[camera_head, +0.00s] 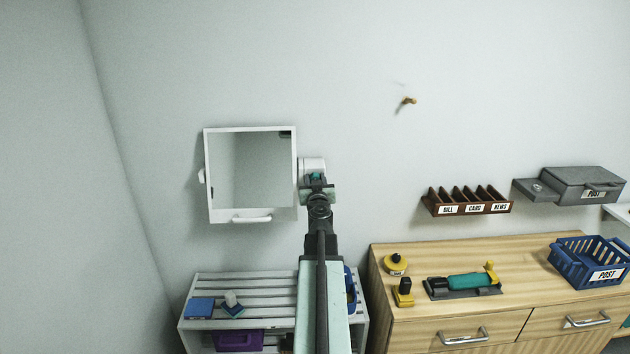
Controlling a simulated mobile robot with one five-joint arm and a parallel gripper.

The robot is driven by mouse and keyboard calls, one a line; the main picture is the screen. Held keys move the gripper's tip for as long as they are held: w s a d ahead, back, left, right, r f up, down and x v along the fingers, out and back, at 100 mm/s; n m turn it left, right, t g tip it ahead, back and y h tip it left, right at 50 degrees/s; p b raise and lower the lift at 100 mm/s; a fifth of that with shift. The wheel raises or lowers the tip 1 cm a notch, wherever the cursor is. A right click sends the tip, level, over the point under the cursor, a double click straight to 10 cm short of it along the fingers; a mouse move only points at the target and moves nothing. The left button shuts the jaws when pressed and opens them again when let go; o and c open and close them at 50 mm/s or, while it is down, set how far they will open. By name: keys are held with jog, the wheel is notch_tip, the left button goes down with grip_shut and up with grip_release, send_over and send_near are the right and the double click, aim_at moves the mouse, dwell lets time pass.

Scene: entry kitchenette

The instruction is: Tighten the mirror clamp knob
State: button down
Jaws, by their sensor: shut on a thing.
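A square mirror (262,165) in a white frame is mounted on the wall, left of centre. At its right edge is a white, round clamp knob (313,165). My gripper (315,179) is at the knob, and is shut on it; the jaws and wrist cover its lower part. My arm reaches up to it from the bottom middle of the view. A second small white knob (201,176) is on the mirror's left edge. A white handle (251,217) is on the frame's bottom edge.
A wooden cabinet (400,342) at right holds a blue basket (590,262). A brown sorter (466,202) and a brass hook (407,101) are on the wall.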

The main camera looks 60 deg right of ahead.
jog(key=m, duration=0.9)
jog(key=shift+s+f+m, duration=0.1)
jog(key=shift+m, duration=0.2)
jog(key=m, duration=0.4)
jog(key=shift+f, duration=0.1)
jog(key=m, duration=0.4)
jog(key=shift+s+m, duration=0.1)
jog(key=shift+m, duration=0.2)
jog(key=c, duration=0.9)
grip_release()
jog(key=shift+d, duration=0.1)
